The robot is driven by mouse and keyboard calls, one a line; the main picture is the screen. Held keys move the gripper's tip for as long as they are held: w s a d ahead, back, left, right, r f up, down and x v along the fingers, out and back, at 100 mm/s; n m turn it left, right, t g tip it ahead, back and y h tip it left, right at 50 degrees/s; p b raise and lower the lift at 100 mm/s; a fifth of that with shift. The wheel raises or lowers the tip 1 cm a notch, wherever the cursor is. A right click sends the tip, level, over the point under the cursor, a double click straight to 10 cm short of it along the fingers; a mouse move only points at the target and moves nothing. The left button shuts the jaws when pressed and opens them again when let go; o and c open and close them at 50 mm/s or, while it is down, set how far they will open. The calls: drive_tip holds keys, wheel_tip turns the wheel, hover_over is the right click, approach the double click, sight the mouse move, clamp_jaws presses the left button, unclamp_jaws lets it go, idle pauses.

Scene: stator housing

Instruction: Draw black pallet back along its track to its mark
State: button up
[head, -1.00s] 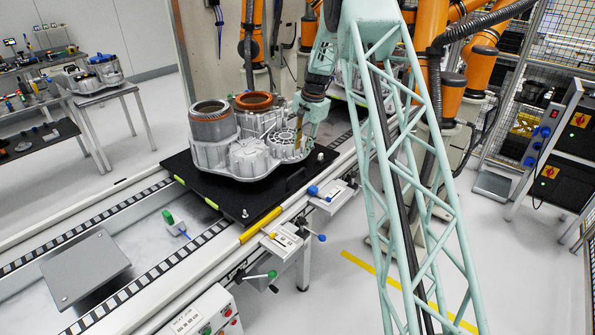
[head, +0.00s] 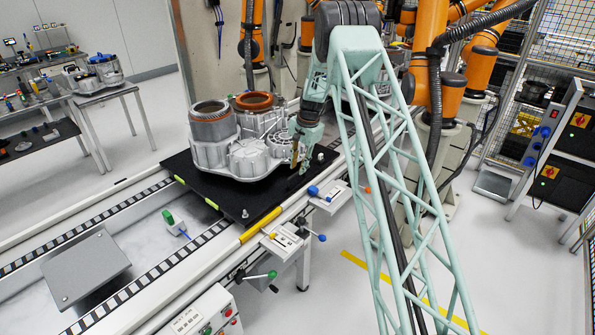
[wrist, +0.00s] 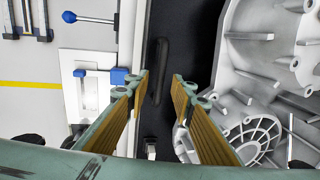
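The black pallet (head: 262,196) lies on the conveyor track in the head view, carrying the grey stator housing (head: 238,145). A dark bar handle (wrist: 160,70) stands on the pallet near its edge in the wrist view. My gripper (wrist: 161,82) is open, its two tan-padded fingers on either side of the handle's line, with a clear gap between them. In the head view my gripper (head: 298,165) points down over the pallet's near right part, beside the housing. Whether the fingers reach the handle's height cannot be told. A yellow stripe (head: 260,225) marks the near rail beside the pallet's front corner.
The housing's ribbed casting (wrist: 262,80) is close to my right finger in the wrist view. Blue-knobbed clamp fittings (head: 318,192) sit along the near rail. A grey plate (head: 86,270) lies on the track left of the pallet, with open track between.

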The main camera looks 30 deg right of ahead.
drive_tip(key=shift+w+a+f, duration=0.1)
drive_tip(key=shift+w+f, duration=0.05)
drive_tip(key=shift+f, duration=0.55)
drive_tip(key=shift+w+f, duration=0.15)
drive_tip(key=shift+f, duration=0.5)
drive_tip(key=shift+c, duration=0.3)
clamp_jaws()
